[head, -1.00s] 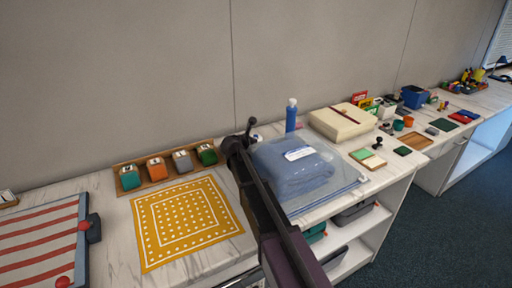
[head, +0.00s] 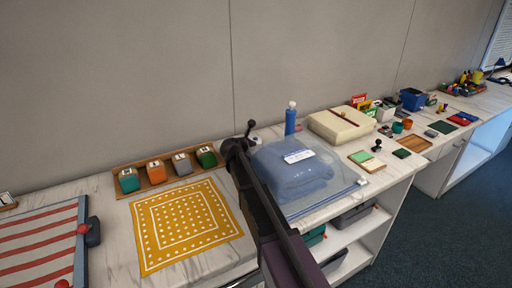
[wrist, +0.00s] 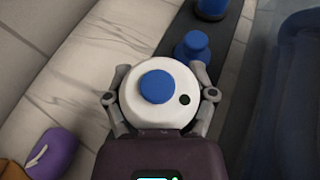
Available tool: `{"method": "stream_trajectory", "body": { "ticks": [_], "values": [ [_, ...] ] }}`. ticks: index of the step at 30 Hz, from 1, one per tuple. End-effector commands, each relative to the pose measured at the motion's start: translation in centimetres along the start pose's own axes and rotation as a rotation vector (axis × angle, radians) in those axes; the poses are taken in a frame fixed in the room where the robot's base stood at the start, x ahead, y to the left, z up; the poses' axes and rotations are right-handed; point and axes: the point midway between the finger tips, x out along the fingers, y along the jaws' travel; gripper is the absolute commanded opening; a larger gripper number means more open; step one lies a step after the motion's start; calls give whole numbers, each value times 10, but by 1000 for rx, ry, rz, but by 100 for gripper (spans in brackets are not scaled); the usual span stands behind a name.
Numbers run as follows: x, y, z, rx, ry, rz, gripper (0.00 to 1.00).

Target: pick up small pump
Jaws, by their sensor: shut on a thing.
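In the wrist view, a round white body with a blue knob on top and a small dark spot beside it, which looks like the small pump (wrist: 158,108), sits between my fingers. My gripper (wrist: 160,98) is shut on it, with a finger against each side. Its underside is hidden, so I cannot tell whether it touches the surface below. In the head view, my dark arm reaches over the counter, and I cannot make out the pump or the fingertips there.
In the wrist view, blue round-topped items (wrist: 194,47) stand just beyond the pump on a dark strip, and a purple item (wrist: 52,152) lies lower left. In the head view, a clear-covered blue bundle (head: 292,172) lies right of my arm, a yellow dotted cloth (head: 187,222) left.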

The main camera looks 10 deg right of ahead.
Motion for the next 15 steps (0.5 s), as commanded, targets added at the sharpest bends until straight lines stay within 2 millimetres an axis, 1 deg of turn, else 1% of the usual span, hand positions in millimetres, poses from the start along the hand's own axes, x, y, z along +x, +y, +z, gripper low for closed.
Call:
{"method": "stream_trajectory", "body": {
  "ticks": [8, 15],
  "values": [
    [-1, 0, 4, 0, 0, -1, 11],
    [-7, 0, 17, 0, 0, -1, 11]
  ]
}}
